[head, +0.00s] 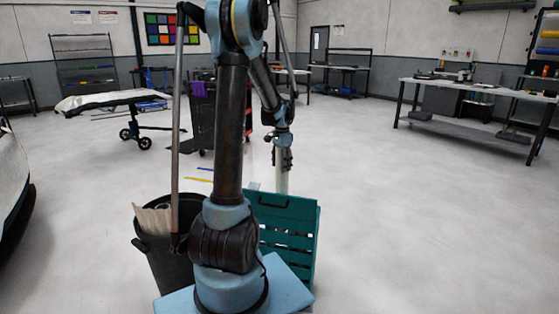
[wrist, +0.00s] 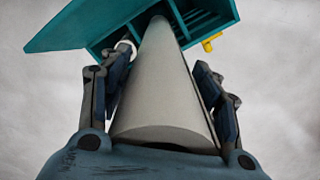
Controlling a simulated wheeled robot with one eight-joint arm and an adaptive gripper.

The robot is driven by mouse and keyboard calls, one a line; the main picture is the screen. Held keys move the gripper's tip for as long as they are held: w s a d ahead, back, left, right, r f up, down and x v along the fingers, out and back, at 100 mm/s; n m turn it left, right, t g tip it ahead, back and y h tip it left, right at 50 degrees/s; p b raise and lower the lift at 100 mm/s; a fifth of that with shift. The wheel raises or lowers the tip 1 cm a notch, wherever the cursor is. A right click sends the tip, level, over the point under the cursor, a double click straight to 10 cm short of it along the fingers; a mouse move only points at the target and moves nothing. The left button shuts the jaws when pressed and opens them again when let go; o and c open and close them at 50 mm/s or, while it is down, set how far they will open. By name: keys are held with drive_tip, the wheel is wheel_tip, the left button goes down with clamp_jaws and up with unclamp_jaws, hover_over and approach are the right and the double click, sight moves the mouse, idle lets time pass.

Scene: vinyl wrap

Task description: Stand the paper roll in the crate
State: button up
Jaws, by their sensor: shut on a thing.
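The paper roll (wrist: 160,95) is a long pale cylinder, gripped between both fingers of my gripper (wrist: 163,62) in the wrist view. Its far end points at the compartments of the teal crate (wrist: 75,30); whether that end is inside a compartment I cannot tell. In the head view my gripper (head: 283,158) is shut on the roll (head: 282,181), which hangs nearly upright. The roll's lower part is hidden behind the slatted side of the crate (head: 290,240). My arm covers the crate's left part.
A black bin (head: 165,262) with rolled paper stands left of the crate. A dark cart (head: 201,115) stands behind. In the wrist view a white ring (wrist: 127,46) and a yellow piece (wrist: 213,42) show at the crate. The floor to the right is clear.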

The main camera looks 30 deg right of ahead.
sight(281, 188)
wheel_tip(281, 188, down, 23)
drive_tip(key=shift+s+a+f, duration=0.1)
drive_tip(key=shift+s+f, duration=0.2)
drive_tip(key=shift+f, duration=0.25)
drive_tip(key=shift+w+f, duration=0.3)
drive_tip(key=shift+f, duration=0.05)
drive_tip(key=o, duration=1.7)
drive_tip(key=shift+o, duration=0.2)
drive_tip(key=shift+r, duration=0.1)
drive_tip(key=shift+r, duration=5.95)
